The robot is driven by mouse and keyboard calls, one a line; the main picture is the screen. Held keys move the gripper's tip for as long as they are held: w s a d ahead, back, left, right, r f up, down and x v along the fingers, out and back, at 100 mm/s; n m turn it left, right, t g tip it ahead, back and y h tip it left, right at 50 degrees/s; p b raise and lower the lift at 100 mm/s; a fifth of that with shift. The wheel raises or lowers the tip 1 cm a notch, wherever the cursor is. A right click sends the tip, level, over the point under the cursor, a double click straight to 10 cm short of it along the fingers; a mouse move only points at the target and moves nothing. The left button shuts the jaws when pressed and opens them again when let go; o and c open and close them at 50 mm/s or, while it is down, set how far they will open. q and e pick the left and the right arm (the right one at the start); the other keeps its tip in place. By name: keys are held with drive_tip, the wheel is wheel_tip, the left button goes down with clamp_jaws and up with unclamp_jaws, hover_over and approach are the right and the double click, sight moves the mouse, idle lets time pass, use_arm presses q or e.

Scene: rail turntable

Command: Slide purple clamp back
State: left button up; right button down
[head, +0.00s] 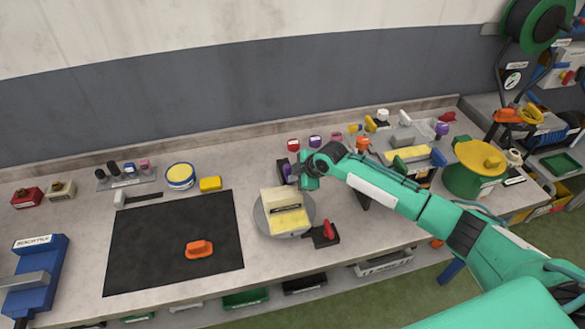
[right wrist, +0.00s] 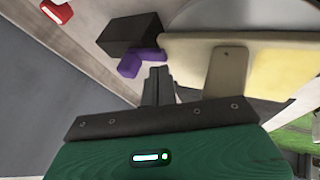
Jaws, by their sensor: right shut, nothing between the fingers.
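The purple clamp (head: 288,173) sits on a black block (head: 283,164) at the back edge of the round grey turntable (head: 264,222), partly hidden by my right gripper. In the right wrist view the purple clamp (right wrist: 137,62) lies between its black block (right wrist: 128,35) and a cream and yellow piece (right wrist: 275,65). My right gripper (head: 296,174) is shut and empty beside the clamp. Its fingertips (right wrist: 158,72) are close to the purple part; I cannot tell if they touch. A red clamp (head: 328,229) on a black base stands at the turntable's front right. My left gripper is out of view.
The cream block (head: 279,198) stands on the turntable. A black mat (head: 150,240) with an orange handle (head: 199,248) lies to the left. Small red (head: 293,145) and purple (head: 315,141) items stand behind. My right arm spans the bench's right side.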

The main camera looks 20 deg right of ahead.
sight(288, 164)
drive_tip(key=shift+w+p, duration=0.4)
drive_tip(key=shift+w, duration=0.85)
drive_tip(key=shift+w+f+b, duration=0.1)
drive_tip(key=shift+w+b, duration=0.15)
drive_tip(key=shift+b, duration=0.15)
drive_tip(key=w+b, duration=0.4)
drive_tip(key=shift+f, duration=0.15)
drive_tip(key=shift+w+b, duration=0.3)
drive_tip(key=shift+b, duration=0.05)
drive_tip(key=shift+w+d+r, duration=0.15)
drive_tip(key=shift+w+r, duration=0.05)
drive_tip(key=shift+r, duration=0.15)
